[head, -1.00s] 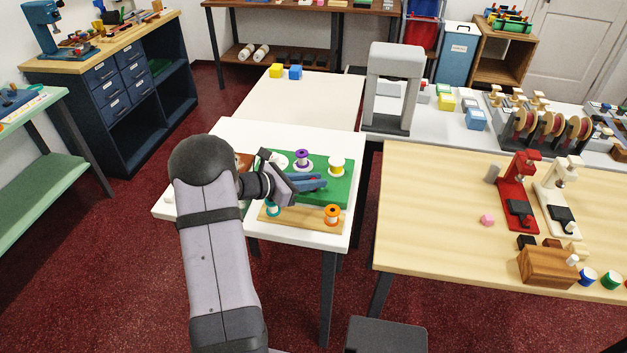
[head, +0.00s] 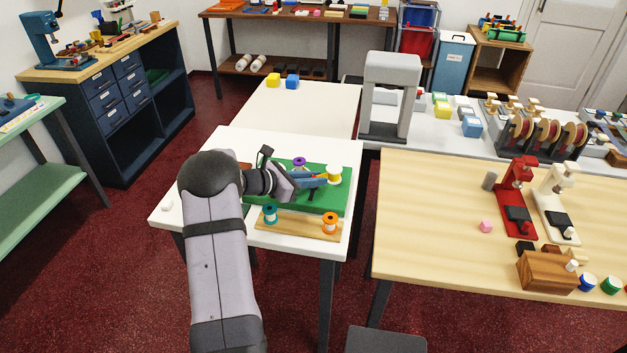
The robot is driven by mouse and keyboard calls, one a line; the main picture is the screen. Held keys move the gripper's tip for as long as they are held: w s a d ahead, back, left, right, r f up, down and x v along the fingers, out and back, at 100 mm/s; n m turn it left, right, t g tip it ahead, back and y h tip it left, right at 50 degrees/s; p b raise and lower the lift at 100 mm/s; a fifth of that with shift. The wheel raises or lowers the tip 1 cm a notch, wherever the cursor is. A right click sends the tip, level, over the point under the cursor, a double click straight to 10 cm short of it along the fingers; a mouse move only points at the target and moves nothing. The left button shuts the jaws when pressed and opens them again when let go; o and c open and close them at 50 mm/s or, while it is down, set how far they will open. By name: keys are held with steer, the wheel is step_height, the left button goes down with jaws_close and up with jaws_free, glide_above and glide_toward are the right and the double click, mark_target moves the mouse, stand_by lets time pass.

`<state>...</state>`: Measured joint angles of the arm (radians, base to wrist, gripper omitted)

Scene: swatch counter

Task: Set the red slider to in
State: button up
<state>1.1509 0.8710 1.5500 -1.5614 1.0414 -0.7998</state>
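I cannot make out a red slider for certain; my arm hides part of the work surface. A green board (head: 338,203) lies on the small white table in the middle. A purple-topped spool (head: 299,162) and a yellow-and-white spool (head: 334,175) stand on it. My gripper (head: 322,180) is low over the board, pointing right, with its tips near the yellow-and-white spool. Blue bars and a small orange patch show at the tips; whether the fingers hold anything is unclear.
A wooden strip (head: 296,229) in front of the board bears a teal spool (head: 270,213) and an orange spool (head: 330,221). A red stand (head: 519,175) and a white stand (head: 550,190) are on the wooden table (head: 430,220) at right. The rear white table (head: 295,110) is mostly clear.

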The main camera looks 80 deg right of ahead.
steer(key=o, duration=0.4)
steer(key=shift+d, duration=0.3)
steer(key=shift+c, duration=0.2)
steer(key=shift+a, duration=0.1)
steer(key=shift+w+a+r, duration=0.1)
steer(key=shift+b+v, duration=0.8)
steer(key=shift+v, duration=2.75)
